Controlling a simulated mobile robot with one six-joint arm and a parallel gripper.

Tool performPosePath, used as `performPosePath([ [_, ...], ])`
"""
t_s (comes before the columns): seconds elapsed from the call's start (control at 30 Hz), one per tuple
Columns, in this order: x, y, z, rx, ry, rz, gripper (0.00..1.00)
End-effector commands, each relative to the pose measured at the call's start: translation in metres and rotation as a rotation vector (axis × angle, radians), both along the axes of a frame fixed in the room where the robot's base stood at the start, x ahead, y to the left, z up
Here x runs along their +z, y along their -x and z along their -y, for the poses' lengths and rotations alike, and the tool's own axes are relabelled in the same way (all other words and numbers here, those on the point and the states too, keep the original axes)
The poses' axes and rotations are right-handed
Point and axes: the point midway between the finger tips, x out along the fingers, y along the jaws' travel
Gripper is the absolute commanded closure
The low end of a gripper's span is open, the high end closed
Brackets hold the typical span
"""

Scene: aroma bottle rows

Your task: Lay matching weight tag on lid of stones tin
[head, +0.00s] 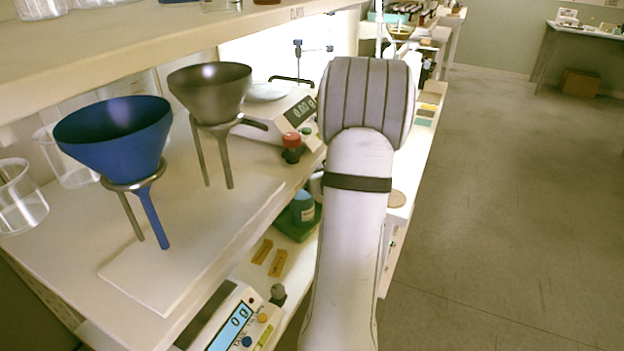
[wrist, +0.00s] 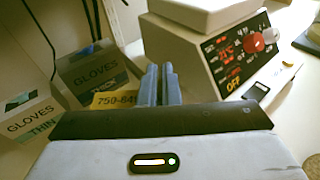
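In the wrist view my gripper (wrist: 164,84) has its two grey fingers close together, with only a thin line between them. A yellow tag (wrist: 115,99) with dark print starting "750-84" shows just left of the fingers. Its right end is hidden behind the left finger, and I cannot tell if they touch. In the head view my arm hides the gripper. Two orange tags (head: 262,251) (head: 278,263) lie on the lower surface left of my arm. I cannot make out the stones tin; a round tan disc (head: 397,198) shows right of my arm.
Glove boxes (wrist: 92,75) (wrist: 30,118) stand left of the fingers. A device with a red knob (wrist: 257,42) stands close behind, right. Blue (head: 115,135) and grey (head: 210,90) funnels stand on the shelf, near a balance (head: 285,112). Floor at right is clear.

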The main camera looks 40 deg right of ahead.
Motion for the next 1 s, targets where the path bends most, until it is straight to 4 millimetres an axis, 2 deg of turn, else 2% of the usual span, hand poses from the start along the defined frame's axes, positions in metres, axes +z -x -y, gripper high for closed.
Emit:
performPosePath([
  [0.23,-0.033,0.0,0.0,0.0,-0.004,-0.002,1.0],
  [0.97,-0.047,0.001,0.0,0.001,0.0,-0.001,1.0],
  [1.0,-0.045,0.001,0.0,0.0,0.0,-0.001,0.93],
])
